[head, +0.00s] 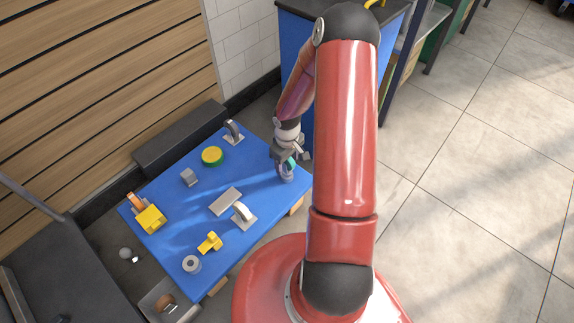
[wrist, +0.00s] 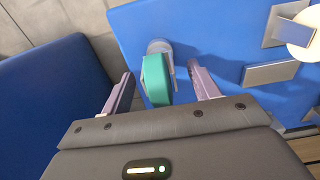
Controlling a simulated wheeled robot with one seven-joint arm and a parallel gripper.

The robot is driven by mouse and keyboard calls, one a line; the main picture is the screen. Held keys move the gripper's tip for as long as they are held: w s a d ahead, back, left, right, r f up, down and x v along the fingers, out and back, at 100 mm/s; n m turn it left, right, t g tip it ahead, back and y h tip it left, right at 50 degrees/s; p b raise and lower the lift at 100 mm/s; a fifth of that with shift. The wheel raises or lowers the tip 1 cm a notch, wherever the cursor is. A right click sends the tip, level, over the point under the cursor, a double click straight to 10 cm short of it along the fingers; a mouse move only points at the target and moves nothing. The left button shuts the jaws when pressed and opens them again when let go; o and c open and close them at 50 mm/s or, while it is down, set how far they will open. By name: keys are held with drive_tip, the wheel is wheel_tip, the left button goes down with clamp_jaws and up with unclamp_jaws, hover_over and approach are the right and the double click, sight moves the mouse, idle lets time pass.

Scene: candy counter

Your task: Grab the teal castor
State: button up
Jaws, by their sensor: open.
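The teal castor (wrist: 156,79) stands near the edge of the blue table top, with a teal wheel and a grey mount behind it. In the wrist view it lies between the two fingers of my gripper (wrist: 158,84), which is open, with a gap on each side. In the head view my gripper (head: 290,158) is over the right end of the table, and only a bit of the teal castor (head: 289,164) shows beneath it. The rest is hidden by the gripper.
A dark bench (head: 180,141) borders the back.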

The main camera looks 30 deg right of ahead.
drive_tip(key=shift+c, duration=0.3)
drive_tip(key=shift+r, duration=0.1)
drive_tip(key=c, duration=1.1)
drive_tip(key=shift+o, duration=0.2)
drive_tip(key=shift+r, duration=0.15)
